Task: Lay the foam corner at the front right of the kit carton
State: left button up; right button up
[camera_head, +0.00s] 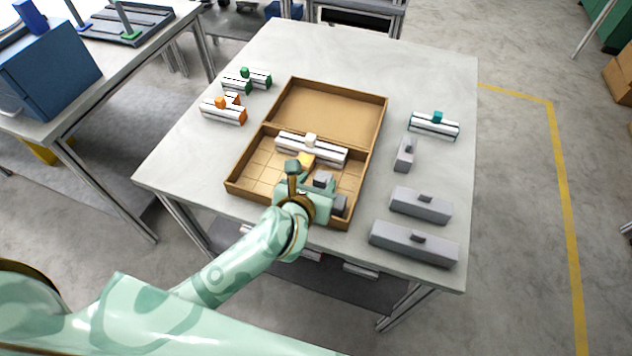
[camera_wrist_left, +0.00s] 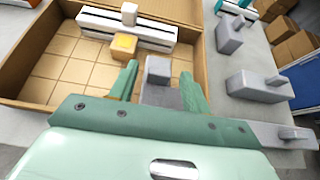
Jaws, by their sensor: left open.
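A grey block with a raised grey knob, which looks like the foam corner (camera_wrist_left: 160,96), is in the front right part of the kit carton. Its knob also shows in the head view (camera_head: 322,180). My left gripper (camera_wrist_left: 158,72) reaches into the carton from the front, its open fingers on either side of the grey block; in the head view the gripper (camera_head: 308,178) hides much of it. I cannot tell whether the fingers touch it. The open brown carton (camera_head: 251,160) has a gridded floor and its lid laid back. My right gripper is not in view.
In the carton, a white-and-black rail (camera_head: 330,153) with a white knob lies behind a yellow-orange block (camera_head: 305,160). Grey knobbed pieces (camera_head: 420,206) and a teal-knobbed rail (camera_head: 434,126) line the table's right side. Green- and orange-ended pieces (camera_head: 222,110) lie left.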

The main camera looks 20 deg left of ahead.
pick_arm(q)
jog(key=p+v, duration=0.2)
jog(key=v, duration=1)
jog(key=shift+r, duration=0.1)
